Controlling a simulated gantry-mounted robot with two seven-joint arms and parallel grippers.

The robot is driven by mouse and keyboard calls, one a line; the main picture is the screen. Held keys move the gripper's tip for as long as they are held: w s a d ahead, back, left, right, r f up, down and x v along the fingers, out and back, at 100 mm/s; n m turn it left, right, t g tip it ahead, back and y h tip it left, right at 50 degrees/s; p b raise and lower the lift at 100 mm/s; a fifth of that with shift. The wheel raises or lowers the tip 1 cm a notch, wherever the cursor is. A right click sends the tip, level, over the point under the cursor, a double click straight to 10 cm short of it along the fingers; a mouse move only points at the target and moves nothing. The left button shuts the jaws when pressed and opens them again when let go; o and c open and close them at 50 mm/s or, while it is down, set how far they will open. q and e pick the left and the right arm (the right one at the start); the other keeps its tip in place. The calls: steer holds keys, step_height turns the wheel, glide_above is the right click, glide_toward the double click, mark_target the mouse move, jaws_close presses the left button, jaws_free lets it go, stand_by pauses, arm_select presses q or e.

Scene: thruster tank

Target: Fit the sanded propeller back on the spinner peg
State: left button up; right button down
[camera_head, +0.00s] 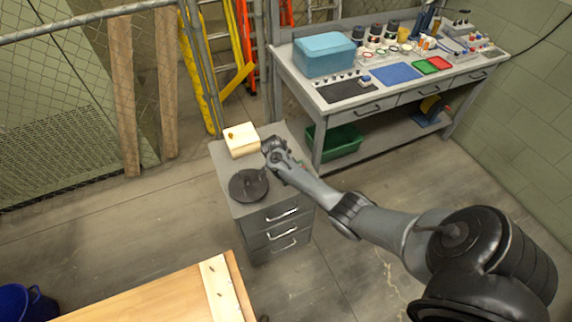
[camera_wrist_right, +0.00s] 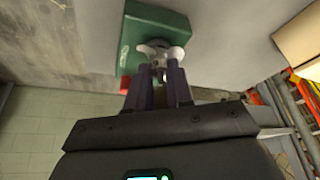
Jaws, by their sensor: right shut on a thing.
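My right gripper (camera_head: 267,147) is over the back right of the grey drawer cabinet. In the wrist view its two dark fingers (camera_wrist_right: 164,78) are shut on the small pale grey propeller (camera_wrist_right: 160,48), whose lobes stick out past the fingertips. In the head view the propeller is too small to make out. A dark round disc (camera_head: 248,186) lies on the cabinet top, in front and to the left of the gripper, with a small dark upright part on it. I cannot tell surely whether that is the spinner peg. My left gripper does not show.
A pale wooden block (camera_head: 241,140) stands on the cabinet (camera_head: 226,165), left of the gripper. A green box-like thing (camera_wrist_right: 135,35) appears behind the propeller. The crowded workbench (camera_head: 312,92) is at the back right, a green bin (camera_head: 343,146) below it. A wooden table (camera_head: 150,300) is in front.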

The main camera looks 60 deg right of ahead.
steer(key=c, duration=0.9)
jaws_free()
steer(key=shift+a+r, duration=0.15)
steer(key=shift+r, duration=0.3)
steer(key=p+v, duration=0.2)
steer(key=v, duration=0.2)
steer(key=d+p+v, duration=0.1)
steer(key=p+v, duration=0.2)
steer(key=v, duration=0.2)
steer(key=p+v, duration=0.3)
steer(key=v, duration=0.1)
steer(key=shift+d+r, duration=0.1)
steer(key=shift+r, duration=0.45)
